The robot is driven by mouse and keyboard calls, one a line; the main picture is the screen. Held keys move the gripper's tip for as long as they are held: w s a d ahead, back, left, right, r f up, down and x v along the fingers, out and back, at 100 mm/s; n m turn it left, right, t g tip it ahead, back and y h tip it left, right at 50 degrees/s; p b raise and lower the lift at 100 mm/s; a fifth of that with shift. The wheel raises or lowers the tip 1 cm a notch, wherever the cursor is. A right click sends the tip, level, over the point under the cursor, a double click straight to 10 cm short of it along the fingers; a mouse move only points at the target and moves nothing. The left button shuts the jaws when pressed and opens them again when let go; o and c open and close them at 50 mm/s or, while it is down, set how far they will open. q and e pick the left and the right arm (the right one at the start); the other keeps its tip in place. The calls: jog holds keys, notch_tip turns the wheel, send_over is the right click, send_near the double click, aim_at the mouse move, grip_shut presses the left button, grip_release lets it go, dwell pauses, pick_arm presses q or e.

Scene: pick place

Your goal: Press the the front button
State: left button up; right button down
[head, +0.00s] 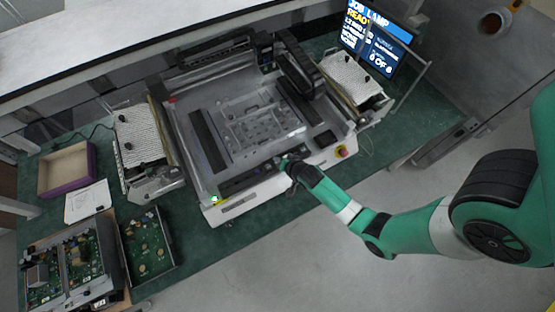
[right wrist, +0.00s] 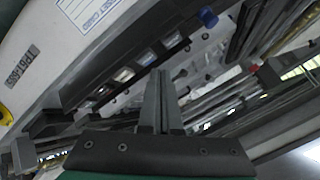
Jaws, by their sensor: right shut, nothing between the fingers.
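The machine (head: 262,186) stands on a green bench, with a control strip along its front edge. My right gripper (head: 286,163) is over that front edge, reaching in from the right. In the right wrist view my right gripper (right wrist: 162,78) is shut and empty, with its fingertips close to a dark strip (right wrist: 125,75) carrying a row of small, differently coloured buttons. I cannot tell if the fingertips touch a button, or which one is the front button. A green light (head: 214,199) glows at the machine's front left corner. My left gripper is not in view.
A red emergency stop on a yellow base (head: 341,152) sits right of my right gripper. In the right wrist view a blue knob (right wrist: 207,17) is beyond the fingers. Circuit board trays (head: 148,246) and a cardboard-coloured box (head: 66,170) lie left. A lit screen (head: 376,40) stands at the back right.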

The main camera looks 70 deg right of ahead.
jog(key=shift+f+b, duration=0.35)
jog(key=shift+f, duration=0.05)
jog(key=shift+f+b, duration=0.4)
dwell(0.7)
jog(key=shift+r, duration=0.1)
jog(key=shift+r+p, duration=0.75)
jog(key=shift+p, duration=0.05)
jog(key=shift+r, duration=0.1)
notch_tip(320, 180, up, 5)
jog(key=p, duration=0.4)
jog(key=shift+p, duration=0.35)
